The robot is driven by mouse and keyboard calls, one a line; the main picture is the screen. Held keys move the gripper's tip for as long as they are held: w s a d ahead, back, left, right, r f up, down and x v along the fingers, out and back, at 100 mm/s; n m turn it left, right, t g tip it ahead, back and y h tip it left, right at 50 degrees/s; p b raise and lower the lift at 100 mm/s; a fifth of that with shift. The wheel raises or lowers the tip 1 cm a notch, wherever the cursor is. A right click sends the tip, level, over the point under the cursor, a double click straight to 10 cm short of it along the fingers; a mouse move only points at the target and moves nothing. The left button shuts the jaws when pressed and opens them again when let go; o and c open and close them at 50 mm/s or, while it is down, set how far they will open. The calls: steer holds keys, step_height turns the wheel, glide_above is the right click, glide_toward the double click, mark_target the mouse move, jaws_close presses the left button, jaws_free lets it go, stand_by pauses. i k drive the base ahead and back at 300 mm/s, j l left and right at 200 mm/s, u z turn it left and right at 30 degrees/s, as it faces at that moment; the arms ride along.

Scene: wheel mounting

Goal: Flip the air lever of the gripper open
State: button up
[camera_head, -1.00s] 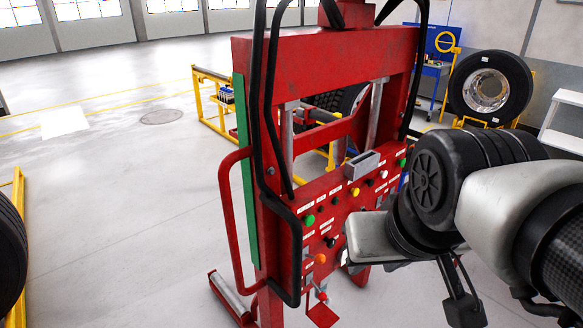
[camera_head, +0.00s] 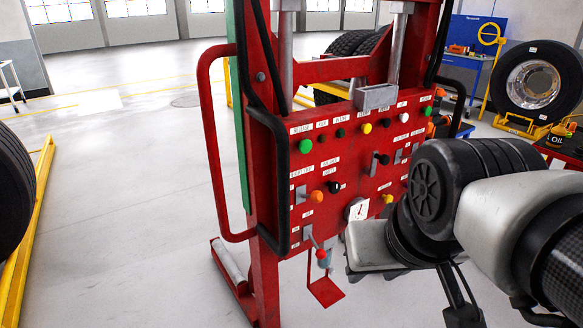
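The red machine's control panel (camera_head: 345,165) faces me at the centre, with labelled buttons and small levers. A lever with a red knob (camera_head: 321,253) sticks out at the panel's lower edge. Other levers have an orange knob (camera_head: 316,196) and a black knob (camera_head: 383,159). The labels are too small to read, so I cannot tell which is the air lever. The grey end part of my arm, where my gripper (camera_head: 370,246) is, overlaps the panel's lower right. Its fingers cannot be made out, and I cannot tell whether it touches anything. My arm hides part of the panel.
A red tubular handle (camera_head: 208,140) and black hoses (camera_head: 282,170) flank the panel's left side. A red foot plate (camera_head: 326,292) hangs below. A tyre on a yellow rail (camera_head: 30,230) stands at left. Another wheel (camera_head: 533,82) stands at back right.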

mark_target(321, 254)
steer(key=i+l+z, duration=0.15)
steer(key=i+l, duration=0.3)
steer(key=l, duration=0.15)
steer(key=z, duration=11.05)
